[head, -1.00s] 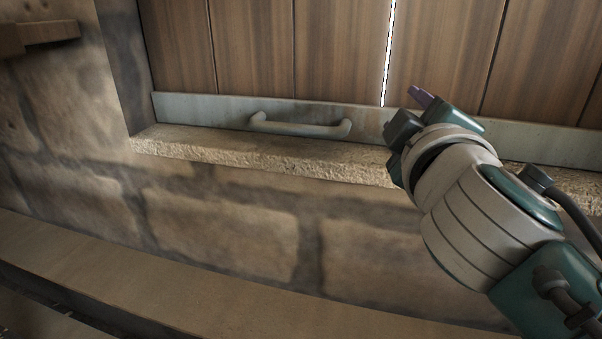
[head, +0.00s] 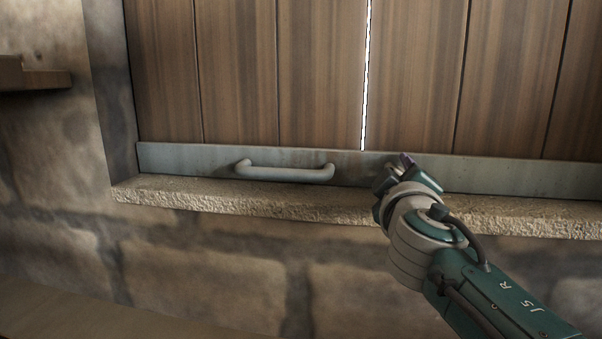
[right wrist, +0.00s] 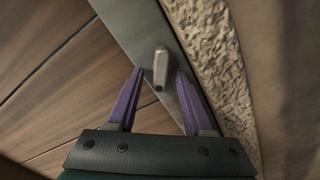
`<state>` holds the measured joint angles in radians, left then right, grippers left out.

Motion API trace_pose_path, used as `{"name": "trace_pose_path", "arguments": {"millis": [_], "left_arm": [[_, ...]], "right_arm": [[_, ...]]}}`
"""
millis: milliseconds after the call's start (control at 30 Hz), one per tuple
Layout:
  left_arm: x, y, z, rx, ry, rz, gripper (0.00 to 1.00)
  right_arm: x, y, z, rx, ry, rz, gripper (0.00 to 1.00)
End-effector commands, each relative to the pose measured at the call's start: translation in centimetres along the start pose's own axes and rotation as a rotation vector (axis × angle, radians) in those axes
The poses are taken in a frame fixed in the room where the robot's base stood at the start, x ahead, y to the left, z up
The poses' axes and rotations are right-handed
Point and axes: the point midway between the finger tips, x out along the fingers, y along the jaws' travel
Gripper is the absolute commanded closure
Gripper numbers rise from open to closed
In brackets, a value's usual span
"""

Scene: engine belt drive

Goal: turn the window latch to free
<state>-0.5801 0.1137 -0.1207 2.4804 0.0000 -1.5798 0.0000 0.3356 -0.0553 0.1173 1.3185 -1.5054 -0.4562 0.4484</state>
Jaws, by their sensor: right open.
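The window latch (right wrist: 161,68) is a small pale grey lever on the grey metal strip, seen in the right wrist view. Its lower end lies between the tips of my right gripper's (right wrist: 157,84) two purple fingers. The fingers are open, with a gap on both sides of the latch; I cannot tell the distance in depth. In the head view my right gripper (head: 402,170) is at the strip, right of the bright gap between the shutters, and hides the latch. My left gripper is out of view.
A grey bar handle (head: 285,172) is fixed on the strip left of my right gripper. The wooden shutters (head: 320,75) stand above. A rough stone sill (head: 230,199) juts out below the strip. A wooden ledge (head: 35,78) is at the upper left.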

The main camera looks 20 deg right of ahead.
Motion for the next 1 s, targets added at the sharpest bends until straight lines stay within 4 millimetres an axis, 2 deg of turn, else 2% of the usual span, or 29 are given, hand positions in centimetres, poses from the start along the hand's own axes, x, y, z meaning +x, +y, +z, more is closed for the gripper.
{"name": "trace_pose_path", "arguments": {"millis": [267,733,1000], "left_arm": [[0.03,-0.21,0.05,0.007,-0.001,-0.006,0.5],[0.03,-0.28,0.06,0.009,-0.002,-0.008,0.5],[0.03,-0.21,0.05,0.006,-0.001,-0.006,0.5]], "right_arm": [[0.21,0.05,-0.02,0.0,0.0,0.0,0.49],[0.18,0.03,-0.03,0.0,0.0,0.0,1.0],[0.18,0.02,-0.03,0.0,0.0,0.0,1.0]]}}
